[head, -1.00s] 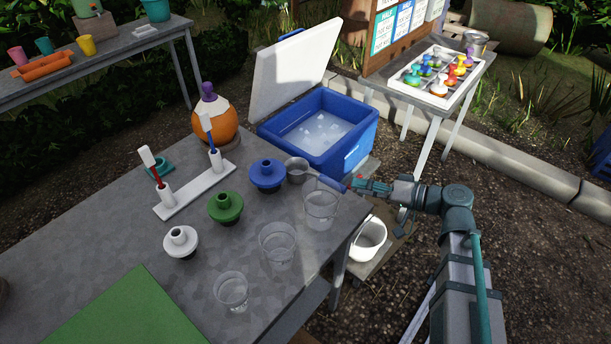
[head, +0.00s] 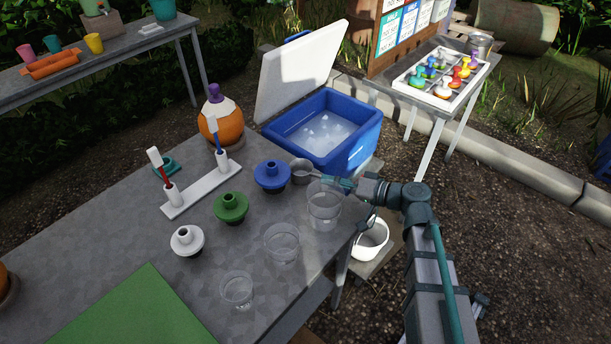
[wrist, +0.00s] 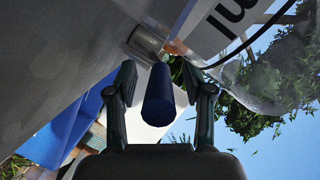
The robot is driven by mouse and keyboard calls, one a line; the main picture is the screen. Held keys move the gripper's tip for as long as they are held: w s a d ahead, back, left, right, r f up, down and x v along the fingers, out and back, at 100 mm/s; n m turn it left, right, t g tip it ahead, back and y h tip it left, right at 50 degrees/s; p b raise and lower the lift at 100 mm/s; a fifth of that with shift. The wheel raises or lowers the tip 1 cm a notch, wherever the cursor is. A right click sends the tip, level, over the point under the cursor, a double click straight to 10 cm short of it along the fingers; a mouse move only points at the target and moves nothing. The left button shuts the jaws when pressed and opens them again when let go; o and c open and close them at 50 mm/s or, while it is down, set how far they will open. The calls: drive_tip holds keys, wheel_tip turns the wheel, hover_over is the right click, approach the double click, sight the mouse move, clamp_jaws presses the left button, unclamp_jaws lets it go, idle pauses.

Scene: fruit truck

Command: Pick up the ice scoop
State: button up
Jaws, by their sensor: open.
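The ice scoop has a metal bowl (head: 301,171) at the table's right edge, beside the blue-lidded piece. Its blue handle (wrist: 158,95) shows in the wrist view, lying between my fingers and pointing toward the palm. My gripper (head: 328,182) is at the handle, which it mostly hides in the head view. In the wrist view my gripper (wrist: 160,72) is open, with a finger on each side of the handle and a visible gap on both sides. What holds the scoop up is hidden.
A blue cooler (head: 350,155) with ice and a raised white lid stands behind the scoop. Clear cups (head: 283,243) stand along the table (head: 110,220) edge, one (head: 324,207) just below my gripper. A blue lid (head: 272,176) is close left. A white bucket (head: 369,240) stands lower right.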

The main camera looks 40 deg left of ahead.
clamp_jaws()
drive_tip(key=shift+r, duration=0.1)
idle(0.4)
